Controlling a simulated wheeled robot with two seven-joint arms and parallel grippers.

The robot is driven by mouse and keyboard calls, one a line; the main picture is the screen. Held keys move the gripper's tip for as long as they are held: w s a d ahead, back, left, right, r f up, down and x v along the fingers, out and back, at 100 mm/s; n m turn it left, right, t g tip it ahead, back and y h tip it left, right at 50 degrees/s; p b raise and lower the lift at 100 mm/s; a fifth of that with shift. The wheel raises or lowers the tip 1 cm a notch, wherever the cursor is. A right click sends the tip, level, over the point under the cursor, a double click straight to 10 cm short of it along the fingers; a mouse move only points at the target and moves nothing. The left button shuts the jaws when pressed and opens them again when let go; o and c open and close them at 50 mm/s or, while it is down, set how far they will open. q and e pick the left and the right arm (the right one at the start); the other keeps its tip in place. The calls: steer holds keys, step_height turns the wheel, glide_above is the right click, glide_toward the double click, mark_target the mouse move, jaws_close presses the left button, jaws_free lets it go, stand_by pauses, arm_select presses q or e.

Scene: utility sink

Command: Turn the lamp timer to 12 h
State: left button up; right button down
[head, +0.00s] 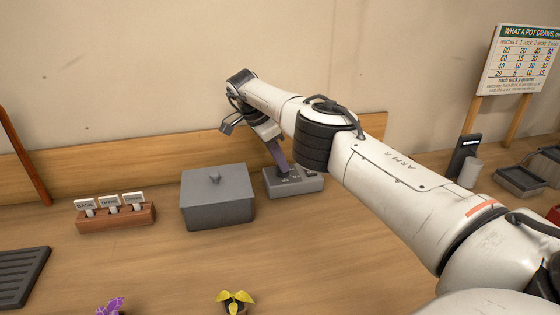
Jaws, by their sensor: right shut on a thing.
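A low grey box (308,187) with small markings on its top, apparently the lamp timer, stands on the wooden counter against the back board. My right arm comes in from the right and bends down above it. My right gripper (281,168) points down with its dark purplish tip at the box's top, and it is shut on a part there. The held part and the dial setting are hidden or too small to read. My left gripper is not in view.
A grey lidded box (217,198) stands just left of the timer. Further left is a wooden holder (116,215) with labelled tags. A yellow-leaved plant (235,299) and a purple plant (110,306) are at the front. A sign (517,62) and trays (521,182) are at right.

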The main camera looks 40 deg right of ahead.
steer(key=c, duration=1.8)
jaws_free()
steer(key=shift+o, duration=0.2)
steer(key=shift+r, duration=0.1)
steer(key=p+v, duration=0.4)
steer(key=v, duration=0.6)
